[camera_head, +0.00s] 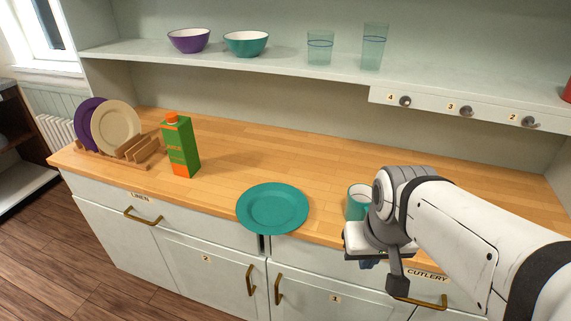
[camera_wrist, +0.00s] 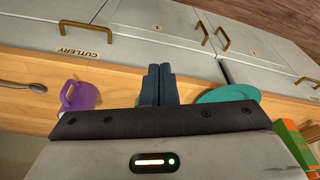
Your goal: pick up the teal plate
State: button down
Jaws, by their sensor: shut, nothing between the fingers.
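The teal plate (camera_head: 272,208) lies flat on the wooden counter at its front edge and seems to reach slightly past it, above the gap between two cupboard doors. In the wrist view the plate (camera_wrist: 228,94) shows right of the fingers, partly hidden by my gripper's body. My gripper (camera_wrist: 157,84) is shut and empty, its dark fingertips together near the counter's front edge. In the head view my gripper (camera_head: 368,263) is low at the front edge, right of the plate and apart from it, mostly hidden by my wrist.
A teal cup (camera_head: 356,202) stands right beside my wrist. A purple mug (camera_wrist: 80,96) and a spoon (camera_wrist: 36,87) are left of the fingers in the wrist view. A green carton (camera_head: 181,146) and a plate rack (camera_head: 137,151) stand left. The counter behind the plate is clear.

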jog(key=shift+s, duration=0.1)
jog(key=shift+a, duration=0.1)
jog(key=n+y+p, duration=0.1)
jog(key=n+p, duration=0.3)
jog(key=n, duration=0.1)
send_near(284, 229)
jog(key=x, duration=0.5)
jog(key=shift+f, duration=0.25)
jog(key=shift+w+a+f, duration=0.1)
jog(key=shift+w+f, duration=0.2)
jog(key=shift+f, duration=0.4)
jog(key=shift+s+f+b, duration=0.1)
jog(key=shift+f+b, duration=0.05)
jog(key=shift+b, duration=0.35)
